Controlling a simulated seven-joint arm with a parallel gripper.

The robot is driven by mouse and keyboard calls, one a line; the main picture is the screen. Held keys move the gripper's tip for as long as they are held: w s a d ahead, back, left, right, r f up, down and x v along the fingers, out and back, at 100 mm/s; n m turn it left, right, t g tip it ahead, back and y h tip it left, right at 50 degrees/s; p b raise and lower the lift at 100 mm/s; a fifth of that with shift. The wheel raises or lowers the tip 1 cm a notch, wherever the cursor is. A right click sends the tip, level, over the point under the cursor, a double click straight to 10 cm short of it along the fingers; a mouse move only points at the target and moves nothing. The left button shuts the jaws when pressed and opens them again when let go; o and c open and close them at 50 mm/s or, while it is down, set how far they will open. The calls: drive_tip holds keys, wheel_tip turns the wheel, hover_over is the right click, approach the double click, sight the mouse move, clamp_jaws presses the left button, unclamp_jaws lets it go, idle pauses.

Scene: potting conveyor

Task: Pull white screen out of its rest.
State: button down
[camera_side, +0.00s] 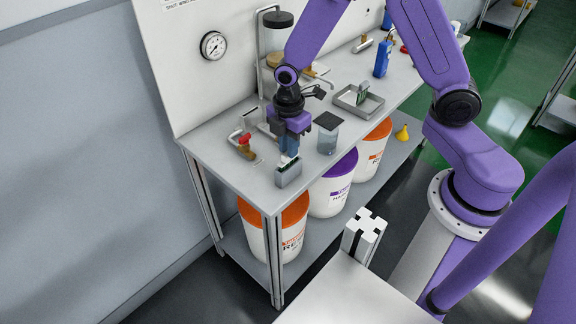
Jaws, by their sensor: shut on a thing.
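My gripper (289,150) points down over the near left part of the bench, its jaws shut on the white screen (285,160). Only a small pale edge of the screen shows, with dark green beside it; the rest is hidden by the blue fingers. The screen's rest (288,174), a small grey box, stands on the bench directly below. The screen's lower end is at the rest's top opening; I cannot tell how deep it sits.
A clear jar with a dark lid (328,133) stands close to the right of my gripper. A brass-and-red valve (243,143) is to the left. A metal tray (350,104) holding a small green-and-white item lies farther back. Lidded buckets (333,190) stand on the shelf below.

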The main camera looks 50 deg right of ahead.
drive_tip(key=shift+r, duration=2.45)
drive_tip(key=shift+r, duration=0.15)
drive_tip(key=shift+r, duration=1.35)
drive_tip(key=shift+r, duration=0.15)
wheel_tip(320, 180, up, 7)
idle(0.3)
